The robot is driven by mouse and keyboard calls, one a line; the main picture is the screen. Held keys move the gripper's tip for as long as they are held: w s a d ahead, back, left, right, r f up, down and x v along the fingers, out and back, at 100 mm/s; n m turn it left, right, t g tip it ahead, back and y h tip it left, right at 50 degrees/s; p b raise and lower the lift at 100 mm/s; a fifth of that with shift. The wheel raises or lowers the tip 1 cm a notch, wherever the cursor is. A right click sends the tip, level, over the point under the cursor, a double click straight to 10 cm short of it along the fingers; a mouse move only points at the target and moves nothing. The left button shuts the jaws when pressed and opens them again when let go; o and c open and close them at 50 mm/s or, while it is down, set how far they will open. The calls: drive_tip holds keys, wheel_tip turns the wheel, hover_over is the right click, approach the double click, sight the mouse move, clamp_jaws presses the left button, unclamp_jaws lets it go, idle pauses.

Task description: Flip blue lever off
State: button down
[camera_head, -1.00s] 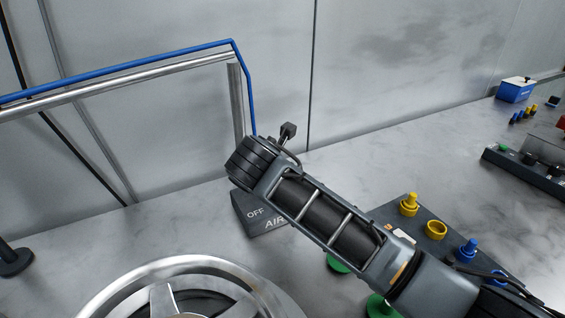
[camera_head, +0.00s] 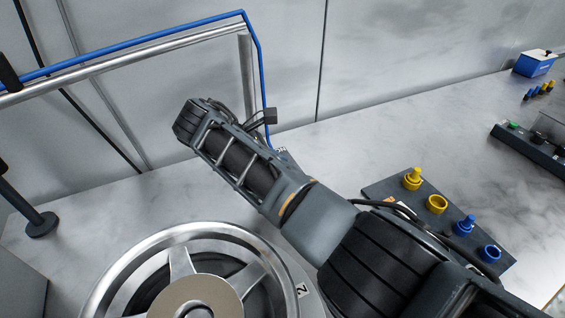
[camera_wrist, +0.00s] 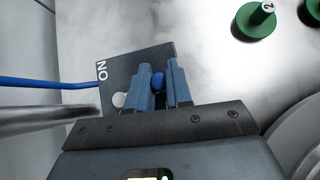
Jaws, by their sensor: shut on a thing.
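The blue lever's round knob (camera_wrist: 158,81) shows in the wrist view, over a dark box (camera_wrist: 128,66) marked "ON" on its left part. My gripper (camera_wrist: 161,78) has its two blue-grey fingers on either side of the knob and is shut on it. The lever's stem is hidden by the fingers. A pale round part (camera_wrist: 119,100) sits beside the left finger. In the head view my arm hides the gripper, the lever and nearly all of the box.
A blue hose (camera_head: 150,38) runs along a metal rail (camera_head: 130,62) and down behind my arm. A spoked wheel (camera_head: 170,262) stands front left. A dark board (camera_head: 385,188) with yellow and blue fittings lies right. Green knobs (camera_wrist: 254,21) show in the wrist view.

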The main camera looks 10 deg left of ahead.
drive_tip(key=shift+s+a+m+g+b, duration=0.2)
drive_tip(key=shift+m+g+b, duration=0.1)
drive_tip(key=shift+m, duration=0.2)
drive_tip(key=c, duration=1.1)
unclamp_jaws()
drive_tip(key=shift+o, duration=0.2)
drive_tip(key=shift+v, duration=3.9)
drive_tip(key=shift+w+a+f, duration=0.1)
drive_tip(key=shift+a, duration=0.05)
